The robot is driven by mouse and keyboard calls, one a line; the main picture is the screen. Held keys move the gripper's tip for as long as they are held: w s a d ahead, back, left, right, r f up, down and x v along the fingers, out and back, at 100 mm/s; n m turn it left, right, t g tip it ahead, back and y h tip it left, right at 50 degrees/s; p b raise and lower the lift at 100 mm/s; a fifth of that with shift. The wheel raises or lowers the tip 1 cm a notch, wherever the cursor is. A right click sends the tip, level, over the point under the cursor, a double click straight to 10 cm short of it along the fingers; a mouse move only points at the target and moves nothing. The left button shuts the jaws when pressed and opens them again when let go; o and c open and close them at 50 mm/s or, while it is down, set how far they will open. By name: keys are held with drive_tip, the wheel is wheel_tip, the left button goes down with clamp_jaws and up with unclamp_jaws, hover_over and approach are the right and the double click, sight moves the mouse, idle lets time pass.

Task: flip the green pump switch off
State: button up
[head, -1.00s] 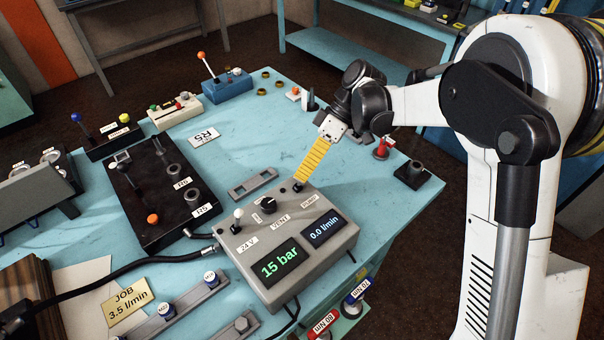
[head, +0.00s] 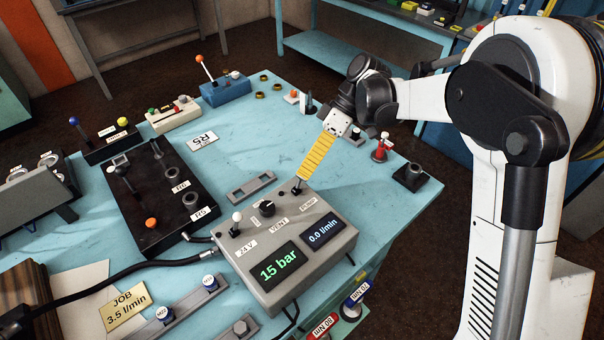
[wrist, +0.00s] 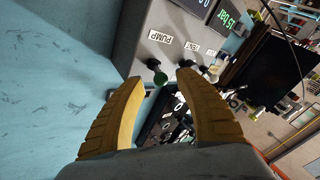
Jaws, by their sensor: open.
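The grey control box (head: 233,262) sits on the light blue table, with displays reading 15 bar and 0.0 l/min. My gripper (head: 301,180) points down at the box's back right corner, by the PUMP label. In the head view the fingers partly hide the switch.
A black knob (head: 267,208) and a white-capped lever (head: 237,217) stand on the same box, left of the PUMP switch. A grey slotted plate (head: 251,187) lies behind the box.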

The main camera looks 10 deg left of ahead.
drive_tip(key=v, duration=0.9)
drive_tip(key=shift+r, duration=0.35)
drive_tip(key=shift+w+d, duration=0.1)
drive_tip(key=shift+d, duration=0.05)
